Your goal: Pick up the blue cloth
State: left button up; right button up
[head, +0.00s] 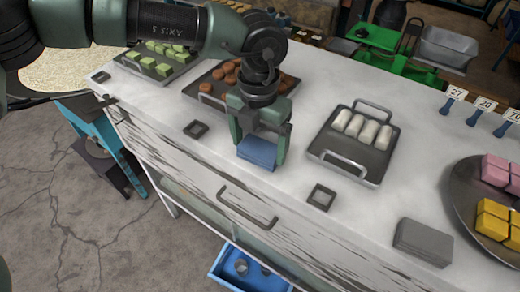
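The blue cloth (257,152) is a small folded block at the front edge of the white counter (205,160). My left gripper (260,155) comes down over it from above. Its two green fingers are wide apart, one on each side of the cloth, and the cloth nearly fills the gap. I cannot tell whether the fingers touch it or whether it rests on the counter. My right gripper is not in view.
A tray of white rolls (362,128) stands right of my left gripper, a tray of brown pieces (222,82) behind it. A grey block (423,243) and a round plate with pink and yellow blocks (464,198) lie at right. A blue drawer (230,272) is below.

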aim_at(259, 148)
pick_arm(q)
jog(key=shift+c, duration=1.4)
jog(key=shift+w+r+b, duration=0.1)
jog(key=shift+r+b, duration=0.2)
jog(key=shift+r, duration=0.2)
notch_tip(259, 148, up, 19)
jog(key=b, duration=0.4)
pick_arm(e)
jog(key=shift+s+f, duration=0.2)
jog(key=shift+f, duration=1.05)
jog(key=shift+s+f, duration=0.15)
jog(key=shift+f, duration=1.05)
